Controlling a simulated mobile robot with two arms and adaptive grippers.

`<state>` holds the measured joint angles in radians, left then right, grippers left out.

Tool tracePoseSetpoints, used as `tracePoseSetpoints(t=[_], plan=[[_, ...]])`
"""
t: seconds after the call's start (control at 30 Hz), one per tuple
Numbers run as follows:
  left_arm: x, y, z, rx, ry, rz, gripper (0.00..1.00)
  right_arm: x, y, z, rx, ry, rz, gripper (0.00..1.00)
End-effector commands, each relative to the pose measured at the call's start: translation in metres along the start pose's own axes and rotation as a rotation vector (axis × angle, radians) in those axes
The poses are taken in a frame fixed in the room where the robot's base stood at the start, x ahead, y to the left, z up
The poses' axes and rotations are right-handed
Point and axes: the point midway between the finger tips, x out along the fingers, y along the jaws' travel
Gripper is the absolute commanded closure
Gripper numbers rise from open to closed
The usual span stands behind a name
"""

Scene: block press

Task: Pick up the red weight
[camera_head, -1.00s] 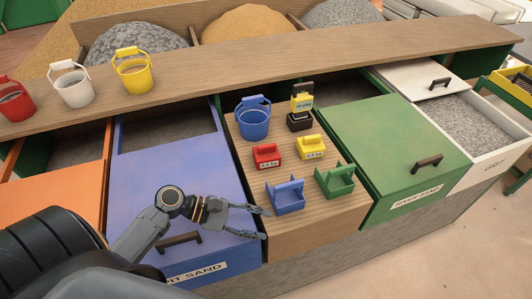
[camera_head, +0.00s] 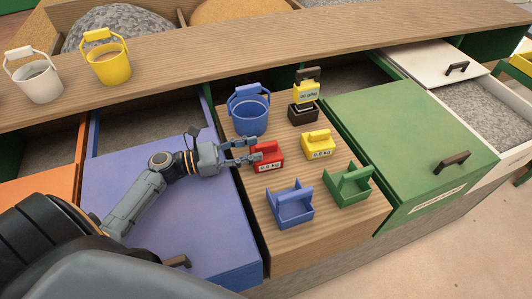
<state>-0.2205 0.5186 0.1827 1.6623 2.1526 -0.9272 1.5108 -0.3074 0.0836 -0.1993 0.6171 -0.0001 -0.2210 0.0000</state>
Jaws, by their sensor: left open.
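The red weight (camera_head: 270,160) sits on the wooden block top between the blue bucket and the blue scoop-like tray, with a white label on its front. My left gripper (camera_head: 257,150) is open at the left side of the red weight, with its fingertips reaching to the weight's upper left. I cannot tell whether they touch it. My right gripper is not in view.
A yellow weight (camera_head: 317,144) stands just right of the red one. A blue bucket (camera_head: 249,112) stands behind. Blue (camera_head: 291,208) and green (camera_head: 349,187) trays stand in front. A green drawer (camera_head: 400,140) lies to the right.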

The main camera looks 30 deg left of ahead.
Motion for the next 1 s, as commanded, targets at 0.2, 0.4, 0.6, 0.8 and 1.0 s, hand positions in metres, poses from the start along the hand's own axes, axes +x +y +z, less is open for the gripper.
tracePoseSetpoints(t=[0.2,0.4,0.6,0.8,1.0], plan=[[0.032,0.000,0.001,0.002,0.000,-0.001,0.58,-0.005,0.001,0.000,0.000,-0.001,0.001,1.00],[0.047,0.001,0.002,0.002,0.000,-0.001,0.58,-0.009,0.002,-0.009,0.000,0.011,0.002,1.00],[0.077,0.002,0.003,0.003,0.000,-0.001,0.58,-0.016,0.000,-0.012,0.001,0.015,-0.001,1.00],[0.088,0.002,0.001,0.003,0.002,0.000,0.58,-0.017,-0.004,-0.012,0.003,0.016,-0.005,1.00],[0.088,0.002,0.001,0.003,0.002,0.000,0.67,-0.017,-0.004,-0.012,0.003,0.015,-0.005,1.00]])
